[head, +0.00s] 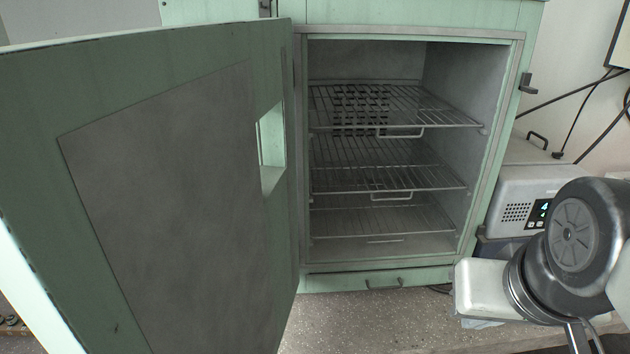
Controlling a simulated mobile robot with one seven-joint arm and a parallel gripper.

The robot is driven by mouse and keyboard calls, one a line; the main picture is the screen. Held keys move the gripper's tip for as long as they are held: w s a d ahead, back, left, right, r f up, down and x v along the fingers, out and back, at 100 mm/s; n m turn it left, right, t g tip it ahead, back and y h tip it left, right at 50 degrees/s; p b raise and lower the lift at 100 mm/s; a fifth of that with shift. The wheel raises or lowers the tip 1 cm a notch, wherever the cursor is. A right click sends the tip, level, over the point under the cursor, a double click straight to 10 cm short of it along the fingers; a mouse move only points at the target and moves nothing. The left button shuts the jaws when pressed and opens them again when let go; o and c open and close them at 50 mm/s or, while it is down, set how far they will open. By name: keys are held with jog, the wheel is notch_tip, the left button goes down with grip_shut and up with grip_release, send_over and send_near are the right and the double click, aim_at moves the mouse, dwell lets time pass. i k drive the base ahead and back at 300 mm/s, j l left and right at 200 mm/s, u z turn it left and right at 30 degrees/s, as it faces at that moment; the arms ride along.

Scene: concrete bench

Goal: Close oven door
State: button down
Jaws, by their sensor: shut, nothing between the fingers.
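The oven (516,75) is a pale green cabinet with a grey metal chamber, and it stands open in the head view. Its door (160,190) is swung wide out to the left, hinged at the oven's left side. The door's inner face shows a large dark grey panel and a small window (271,150). My arm shows at the lower right, in front of the oven's right side and well apart from the door. I cannot make out my gripper's fingertips in this view.
Several wire racks (395,105) sit empty in the chamber. A latch piece (527,84) juts from the oven's right side. A white device with a lit display (541,210) stands right of the oven. Black cables (570,100) hang behind it. Speckled bench (350,325) is bare in front.

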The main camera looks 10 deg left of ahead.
aim_at(140, 214)
jog(key=k+j, duration=0.2)
jog(key=j, duration=0.15)
jog(key=k+j, duration=0.35)
jog(key=j, duration=0.3)
jog(key=k+j, duration=0.1)
jog(key=j, duration=0.2)
jog(key=k+j, duration=0.1)
jog(key=j, duration=0.2)
jog(key=k+j, duration=0.1)
jog(key=j, duration=0.25)
